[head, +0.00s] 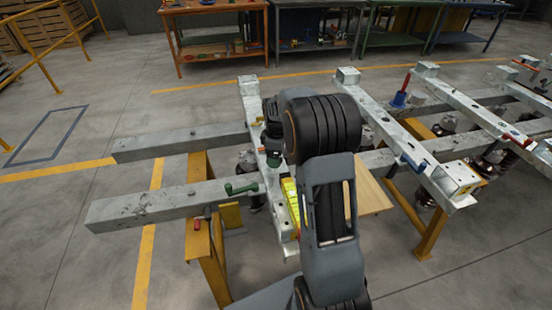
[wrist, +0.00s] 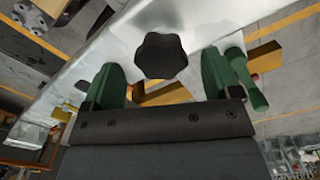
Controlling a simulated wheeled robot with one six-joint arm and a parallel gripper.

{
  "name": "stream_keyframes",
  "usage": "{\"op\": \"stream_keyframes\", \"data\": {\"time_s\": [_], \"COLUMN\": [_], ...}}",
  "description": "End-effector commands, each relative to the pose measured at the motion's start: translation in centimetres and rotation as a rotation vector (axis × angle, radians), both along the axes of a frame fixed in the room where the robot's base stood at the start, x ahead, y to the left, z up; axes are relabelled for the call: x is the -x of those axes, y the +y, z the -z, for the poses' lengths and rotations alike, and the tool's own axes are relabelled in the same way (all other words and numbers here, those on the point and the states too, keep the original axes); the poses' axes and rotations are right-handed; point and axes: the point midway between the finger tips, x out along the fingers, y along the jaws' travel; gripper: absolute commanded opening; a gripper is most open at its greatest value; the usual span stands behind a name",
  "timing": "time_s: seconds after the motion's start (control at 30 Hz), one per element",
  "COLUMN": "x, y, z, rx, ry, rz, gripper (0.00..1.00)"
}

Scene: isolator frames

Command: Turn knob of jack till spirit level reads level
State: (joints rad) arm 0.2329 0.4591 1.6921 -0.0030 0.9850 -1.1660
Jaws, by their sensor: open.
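A black lobed knob (wrist: 160,55) shows in the wrist view in front of a pale metal beam (wrist: 215,25). My gripper (wrist: 160,66) has its two green fingers apart, one on each side of the knob, with gaps between them and it. The knob looks ungripped. In the head view my gripper (head: 272,158) is low over the near crossbeam, partly hidden by my arm. A yellow-green spirit level (head: 291,197) lies along that beam, partly behind my arm; its bubble cannot be read. The jack's body cannot be made out.
A green handled part (head: 241,188) sits on the left rail (head: 150,205), close to the gripper; a green cylinder (wrist: 250,80) stands right of the fingers. Yellow trestles (head: 205,250) carry the frame. More crossbeams extend right.

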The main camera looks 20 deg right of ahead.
Motion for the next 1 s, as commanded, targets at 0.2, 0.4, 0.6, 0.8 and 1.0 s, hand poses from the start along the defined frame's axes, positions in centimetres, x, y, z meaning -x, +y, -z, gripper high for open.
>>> {"op": "stream_keyframes", "data": {"time_s": [0.2,0.4,0.6,0.8,1.0], "x": [0.0,0.0,0.0,0.0,0.0], "y": [0.0,0.0,0.0,0.0,0.0], "z": [1.6,1.9,1.9,1.9,1.9], "rx": [0.000,0.001,0.001,0.001,0.001], "ry": [0.000,-0.001,-0.001,-0.001,-0.001], "rz": [0.000,0.000,0.000,0.000,0.000], "gripper": [0.83,0.83,0.80,0.61,0.42]}}
